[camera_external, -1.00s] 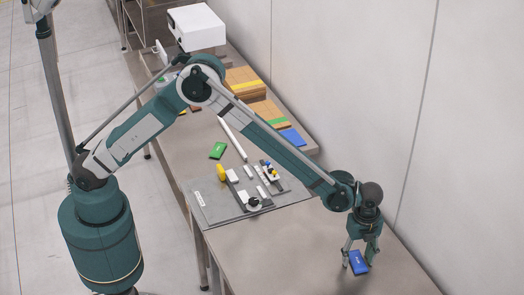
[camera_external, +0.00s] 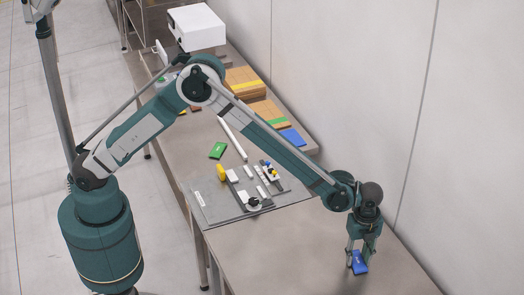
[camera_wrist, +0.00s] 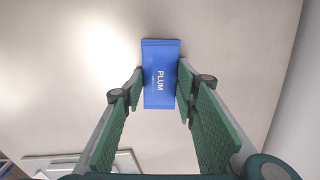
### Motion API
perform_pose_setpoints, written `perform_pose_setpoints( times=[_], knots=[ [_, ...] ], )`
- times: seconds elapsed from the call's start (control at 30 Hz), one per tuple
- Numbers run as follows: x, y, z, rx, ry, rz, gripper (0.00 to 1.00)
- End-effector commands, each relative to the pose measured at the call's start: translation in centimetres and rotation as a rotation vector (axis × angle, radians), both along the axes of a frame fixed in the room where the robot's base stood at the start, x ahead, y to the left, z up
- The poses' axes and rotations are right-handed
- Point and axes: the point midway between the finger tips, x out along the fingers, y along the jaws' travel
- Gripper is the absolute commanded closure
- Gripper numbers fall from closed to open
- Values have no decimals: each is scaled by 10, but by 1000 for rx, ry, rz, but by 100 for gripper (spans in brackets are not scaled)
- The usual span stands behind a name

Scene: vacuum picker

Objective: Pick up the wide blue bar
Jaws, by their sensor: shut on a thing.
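The wide blue bar (camera_external: 359,263) is at the near right end of the table in the external view. In the wrist view the blue bar (camera_wrist: 160,73) is a flat rectangle marked "PLUM", lying lengthwise between my fingers. My gripper (camera_external: 358,256) points down over it in the external view. In the wrist view the two green ribbed fingers of my gripper (camera_wrist: 160,90) are shut on the bar's long sides. The bar is at or close to the tabletop; I cannot tell whether it touches it.
The table (camera_external: 285,255) is bare around the bar. A grey board with fixtures (camera_external: 215,208) lies to the left. A green bar (camera_external: 218,150) lies behind that board. Cardboard stacks (camera_external: 245,83) stand farther back, with a blue piece (camera_external: 293,137) beside them. A wall (camera_external: 470,150) runs along the right.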

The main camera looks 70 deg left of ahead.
Motion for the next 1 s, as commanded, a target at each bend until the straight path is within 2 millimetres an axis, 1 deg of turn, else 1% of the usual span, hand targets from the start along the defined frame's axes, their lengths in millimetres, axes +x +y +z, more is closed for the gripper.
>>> perform_pose_setpoints(
  times=[0.17,0.27,0.47,0.7,0.9,1.0],
  knots=[
    [0,0,6,0,0,0,82],
    [0,0,13,0,0,0,82],
    [0,0,39,0,0,0,82],
    [0,0,75,0,0,0,82],
    [0,0,95,0,0,0,82],
    [0,0,99,0,0,0,82]
  ],
)
